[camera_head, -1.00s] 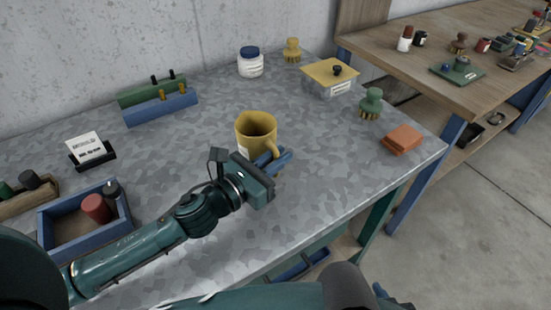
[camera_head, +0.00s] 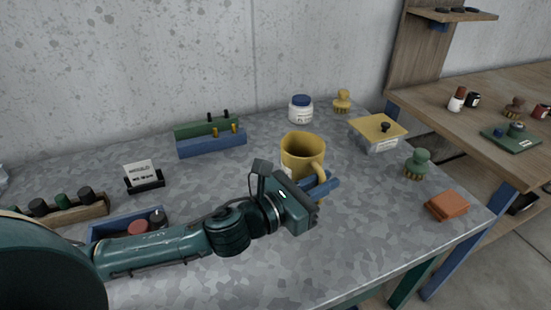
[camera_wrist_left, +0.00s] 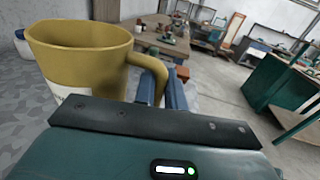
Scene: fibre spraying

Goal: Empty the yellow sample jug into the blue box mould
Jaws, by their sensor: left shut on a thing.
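The yellow sample jug (camera_head: 297,150) is upright near the middle of the bench, with its handle towards the right. My left gripper (camera_head: 325,187) is shut on the handle, its blue fingers on either side. The jug also fills the left of the wrist view (camera_wrist_left: 75,62), with part of a white label low on its side. I cannot see what is inside it or tell whether its base touches the bench. The blue box mould (camera_head: 210,146), long and low with brass-coloured pegs, stands behind and left of the jug. My right gripper is not in view.
A similar green mould (camera_head: 190,128) stands right behind the blue one. A white jar (camera_head: 300,114), a yellow-lidded box (camera_head: 378,142), a green brush (camera_head: 417,163) and an orange block (camera_head: 447,205) lie further right. A blue tray (camera_head: 98,226) and a card stand (camera_head: 145,183) are left.

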